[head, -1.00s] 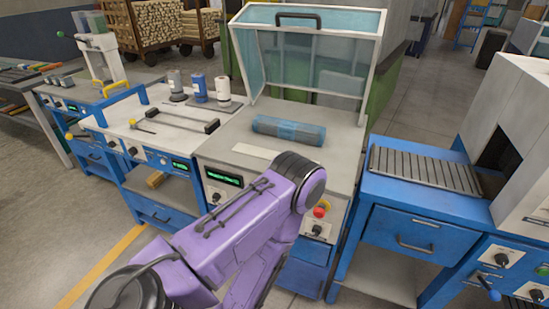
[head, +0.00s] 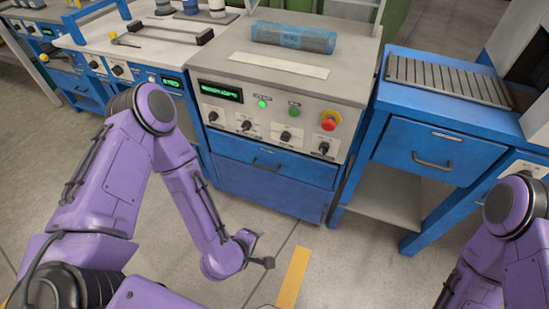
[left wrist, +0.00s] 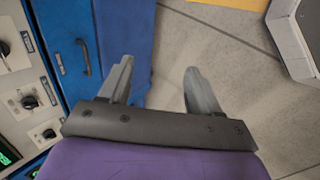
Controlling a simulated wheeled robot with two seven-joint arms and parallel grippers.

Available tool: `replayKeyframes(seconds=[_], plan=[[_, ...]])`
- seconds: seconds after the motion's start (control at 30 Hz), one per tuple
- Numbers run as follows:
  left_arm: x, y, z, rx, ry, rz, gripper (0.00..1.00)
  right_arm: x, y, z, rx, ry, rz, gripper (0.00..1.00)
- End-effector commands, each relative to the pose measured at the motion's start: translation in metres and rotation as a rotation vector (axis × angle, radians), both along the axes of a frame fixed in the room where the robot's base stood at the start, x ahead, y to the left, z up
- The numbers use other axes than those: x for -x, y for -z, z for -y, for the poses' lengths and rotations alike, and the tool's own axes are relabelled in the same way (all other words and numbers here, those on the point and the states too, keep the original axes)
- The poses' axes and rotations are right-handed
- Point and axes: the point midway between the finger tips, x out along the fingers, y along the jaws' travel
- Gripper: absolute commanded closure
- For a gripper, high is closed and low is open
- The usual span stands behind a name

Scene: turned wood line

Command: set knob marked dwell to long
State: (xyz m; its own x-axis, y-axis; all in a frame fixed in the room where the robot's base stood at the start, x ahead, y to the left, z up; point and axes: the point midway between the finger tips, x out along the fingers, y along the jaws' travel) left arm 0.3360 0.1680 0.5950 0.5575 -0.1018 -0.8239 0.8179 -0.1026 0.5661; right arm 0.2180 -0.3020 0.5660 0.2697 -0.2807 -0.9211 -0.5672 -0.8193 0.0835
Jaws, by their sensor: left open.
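The middle machine's front panel carries a row of several black knobs, including a far-left knob (head: 213,116), a second knob (head: 246,125), a third knob (head: 285,136) and a far-right knob (head: 324,148). Their labels are too small to read, so I cannot tell which is marked dwell. My left gripper (head: 260,250) is below and in front of this panel, apart from it. In the left wrist view it (left wrist: 158,72) is open and empty over the floor, with knobs (left wrist: 30,102) at the left edge. My right gripper is out of view.
The panel also has a lit display (head: 220,91), green buttons (head: 293,110) and a red emergency button (head: 329,121). A blue drawer (head: 262,164) lies below. A blue table (head: 440,150) stands to the right. Floor in front is free.

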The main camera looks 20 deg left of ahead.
Motion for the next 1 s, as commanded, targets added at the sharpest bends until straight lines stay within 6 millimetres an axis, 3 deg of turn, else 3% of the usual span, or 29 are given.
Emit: replayKeyframes(seconds=[0.03,0.07,0.13,0.2,0.33,0.43,0.57,1.0], plan=[[-0.037,0.039,0.016,0.170,-0.149,0.084,0.37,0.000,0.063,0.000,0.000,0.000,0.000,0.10],[-0.059,0.040,0.023,0.280,-0.237,0.133,0.37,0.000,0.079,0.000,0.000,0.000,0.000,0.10],[-0.110,0.032,0.032,0.539,-0.425,0.247,0.37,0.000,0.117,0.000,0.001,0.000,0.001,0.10],[-0.155,0.015,0.028,0.795,-0.582,0.356,0.37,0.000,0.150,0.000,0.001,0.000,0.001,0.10],[-0.210,-0.027,0.001,1.188,-0.762,0.516,0.37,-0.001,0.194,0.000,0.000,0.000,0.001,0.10],[-0.230,-0.054,-0.019,1.381,-0.821,0.590,0.37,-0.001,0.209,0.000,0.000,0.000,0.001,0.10],[-0.242,-0.074,-0.030,1.484,-0.844,0.626,0.37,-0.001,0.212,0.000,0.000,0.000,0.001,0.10],[-0.327,-0.076,-0.026,1.485,-0.845,0.623,0.37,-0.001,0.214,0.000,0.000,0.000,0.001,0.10]])
